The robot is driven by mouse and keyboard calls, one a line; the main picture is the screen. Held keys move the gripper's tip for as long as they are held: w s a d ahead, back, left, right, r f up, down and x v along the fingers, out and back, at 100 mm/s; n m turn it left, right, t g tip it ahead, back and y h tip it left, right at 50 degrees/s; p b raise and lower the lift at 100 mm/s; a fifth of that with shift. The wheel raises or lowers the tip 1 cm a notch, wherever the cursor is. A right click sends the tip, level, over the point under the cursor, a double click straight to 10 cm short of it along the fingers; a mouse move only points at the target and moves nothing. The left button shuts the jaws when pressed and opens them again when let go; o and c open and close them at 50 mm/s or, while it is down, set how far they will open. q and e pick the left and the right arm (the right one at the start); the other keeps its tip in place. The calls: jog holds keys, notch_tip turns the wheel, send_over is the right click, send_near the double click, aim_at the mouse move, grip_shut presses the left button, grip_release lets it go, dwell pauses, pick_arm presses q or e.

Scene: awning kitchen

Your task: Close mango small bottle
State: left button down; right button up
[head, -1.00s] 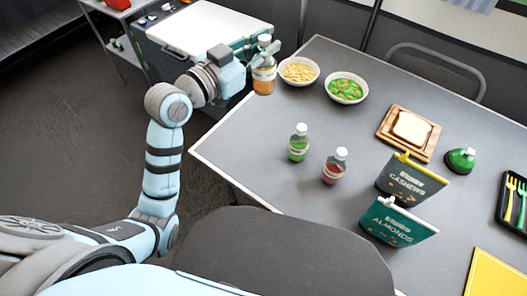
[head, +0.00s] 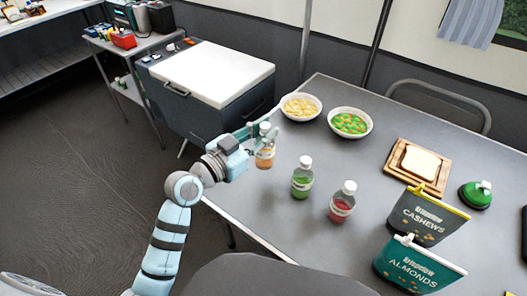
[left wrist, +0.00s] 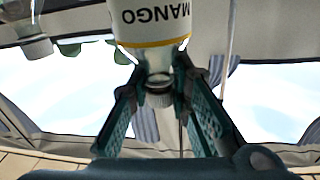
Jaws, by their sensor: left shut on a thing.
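The mango bottle (head: 265,157) holds orange contents and has a pale label. It is at the table's left edge, left of the green bottle; I cannot tell if it touches the table. My left gripper (head: 264,132) is shut on its upper part. In the left wrist view the bottle (left wrist: 150,20) appears upside down with the label "MANGO". Its neck and a greyish, cap-like end (left wrist: 159,92) are between the fingers (left wrist: 160,85). How firmly any cap is seated I cannot tell. My right gripper is not in view.
A green bottle (head: 302,182) and a red bottle (head: 342,205) stand close by on the table. Behind are bowls of pasta (head: 300,106) and green food (head: 350,122). Bread on a board (head: 418,163), cashews (head: 428,218) and almonds (head: 418,268) are to the right.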

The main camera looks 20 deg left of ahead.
pick_arm(q)
jog(key=shift+f, duration=0.15)
notch_tip(320, 180, down, 4)
jog(key=shift+f+b, duration=0.2)
jog(key=shift+b, duration=0.9)
jog(key=shift+r, duration=0.1)
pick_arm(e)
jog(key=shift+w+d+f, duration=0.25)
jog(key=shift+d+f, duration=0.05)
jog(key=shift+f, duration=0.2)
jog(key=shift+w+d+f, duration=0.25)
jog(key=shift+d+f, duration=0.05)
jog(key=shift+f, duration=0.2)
pick_arm(q)
jog(key=c, duration=1.5)
grip_release()
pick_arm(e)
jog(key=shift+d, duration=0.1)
pick_arm(q)
jog(key=v, duration=1.2)
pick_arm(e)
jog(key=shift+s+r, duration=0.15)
